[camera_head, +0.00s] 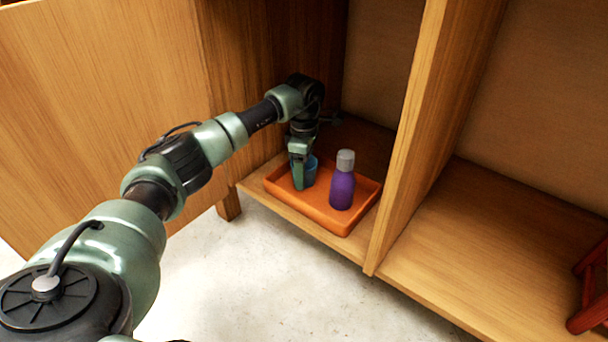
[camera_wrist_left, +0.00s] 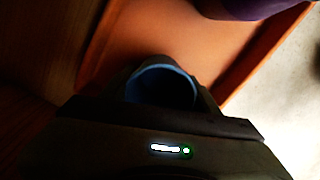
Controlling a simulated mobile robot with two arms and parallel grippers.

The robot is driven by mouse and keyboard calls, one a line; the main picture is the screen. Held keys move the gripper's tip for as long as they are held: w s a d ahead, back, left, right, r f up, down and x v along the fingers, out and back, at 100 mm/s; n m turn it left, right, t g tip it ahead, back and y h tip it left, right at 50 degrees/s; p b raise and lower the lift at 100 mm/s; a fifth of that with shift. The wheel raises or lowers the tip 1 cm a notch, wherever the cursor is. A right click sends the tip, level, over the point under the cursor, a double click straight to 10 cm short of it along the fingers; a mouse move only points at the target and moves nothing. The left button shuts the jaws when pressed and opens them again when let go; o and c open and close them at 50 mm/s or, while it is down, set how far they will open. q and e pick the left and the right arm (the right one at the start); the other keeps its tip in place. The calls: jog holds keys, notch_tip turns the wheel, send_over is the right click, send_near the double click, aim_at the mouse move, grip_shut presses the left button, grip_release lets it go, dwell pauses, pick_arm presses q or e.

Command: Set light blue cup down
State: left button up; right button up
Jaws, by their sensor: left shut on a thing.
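The light blue cup (camera_head: 311,172) is at the left part of the orange tray (camera_head: 343,222), mostly hidden behind my left gripper (camera_head: 299,178). My left gripper points down and is shut on the cup. In the left wrist view the cup's round blue rim (camera_wrist_left: 163,68) shows between the fingers, over the orange tray (camera_wrist_left: 165,35). The cup looks upright and within the tray's walls. I cannot tell whether its base touches the tray floor. My right gripper is not in view.
A purple bottle (camera_head: 342,188) with a grey cap stands in the tray, right of the cup. The tray sits in the left shelf compartment, between the left wall and a wooden divider (camera_head: 418,130). The right compartment's floor (camera_head: 490,240) is mostly clear, with a red object (camera_head: 590,290) at the far right.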

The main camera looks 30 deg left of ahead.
pick_arm(q)
jog(key=o, duration=1.4)
jog(key=shift+f, duration=0.1)
jog(key=shift+c, duration=0.2)
jog(key=shift+r, duration=0.35)
notch_tip(320, 180, up, 12)
jog(key=p, duration=0.9)
jog(key=shift+f, duration=0.2)
